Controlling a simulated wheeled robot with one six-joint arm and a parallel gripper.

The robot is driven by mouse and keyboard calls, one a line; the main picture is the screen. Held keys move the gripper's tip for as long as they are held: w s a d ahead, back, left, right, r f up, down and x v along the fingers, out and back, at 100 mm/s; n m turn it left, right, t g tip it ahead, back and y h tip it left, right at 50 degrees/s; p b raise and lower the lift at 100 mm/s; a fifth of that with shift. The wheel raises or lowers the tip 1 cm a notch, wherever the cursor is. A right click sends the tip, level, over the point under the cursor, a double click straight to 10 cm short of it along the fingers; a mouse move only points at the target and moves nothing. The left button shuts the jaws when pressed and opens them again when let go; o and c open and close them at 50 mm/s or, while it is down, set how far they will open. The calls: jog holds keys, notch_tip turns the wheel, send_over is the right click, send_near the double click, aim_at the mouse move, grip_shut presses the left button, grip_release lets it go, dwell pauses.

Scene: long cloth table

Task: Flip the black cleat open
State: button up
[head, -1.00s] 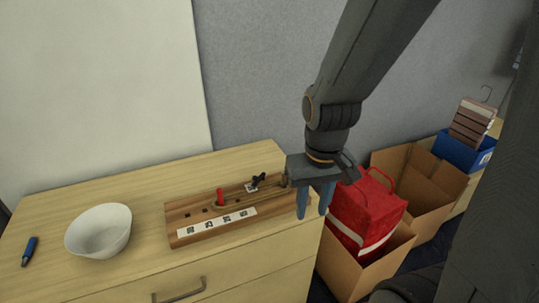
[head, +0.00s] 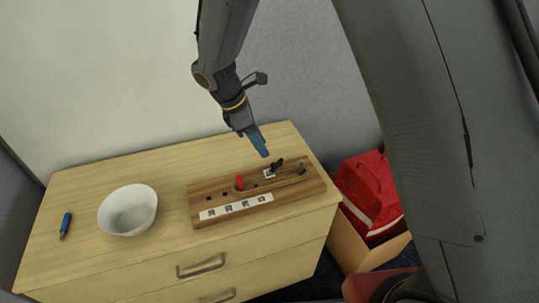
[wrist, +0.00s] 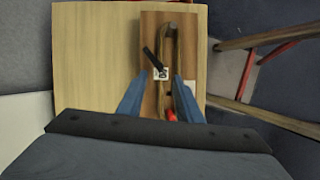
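The black cleat (head: 277,166) sits on a small white plate near the right end of the wooden board (head: 197,214). In the wrist view the cleat (wrist: 154,60) lies between the fingers' lines, slanted, its lever pointing up-left. A tan cord (head: 285,182) runs along the board between a red peg (head: 239,183) and a grey post (head: 301,168); it passes beside the cleat. My gripper (head: 264,153) points down above the board, behind and slightly left of the cleat, apart from it. In the wrist view my gripper (wrist: 160,77) has its fingers spread with nothing held.
The board stands on a light wood drawer cabinet (head: 100,190). A white bowl (head: 128,210) and a blue pen-like object (head: 66,225) are at the left. A red bag (head: 370,190) in a cardboard box (head: 352,250) stands right of the cabinet. A wall rises behind.

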aim_at(273, 164)
jog(key=shift+p+x, duration=1.1)
jog(key=shift+x, duration=2.75)
grip_shut()
